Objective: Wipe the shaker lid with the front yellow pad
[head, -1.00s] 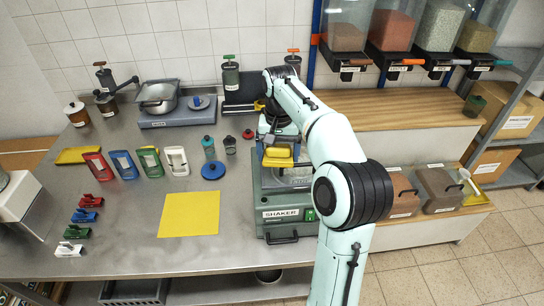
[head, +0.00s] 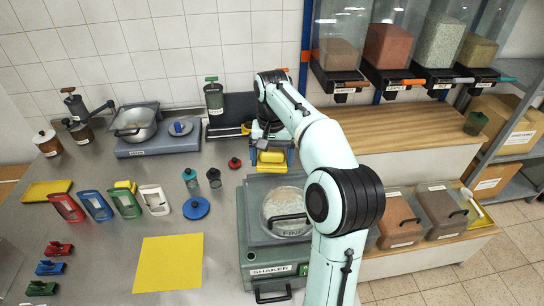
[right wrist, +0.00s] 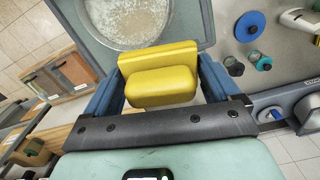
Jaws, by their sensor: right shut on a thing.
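My right gripper (head: 270,160) is shut on a yellow pad (head: 271,157). In the right wrist view the pad (right wrist: 160,75) sits between the blue fingers (right wrist: 165,95). The gripper is at the back edge of the shaker (head: 245,225), apart from the middle of its lid. The round, clear shaker lid (head: 285,208) has a black handle, and pale specks show on or through it. It also shows in the right wrist view (right wrist: 128,22), beyond the pad. Whether the pad touches anything beneath it cannot be told. My left gripper is not in view.
A yellow sheet (head: 168,262) lies left of the shaker. A blue disc (head: 196,208), small jars (head: 190,178) and coloured frames (head: 125,203) stand behind it. Another yellow piece (head: 125,185) is partly hidden by the frames. Dispensers (head: 388,50) hang at the back right.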

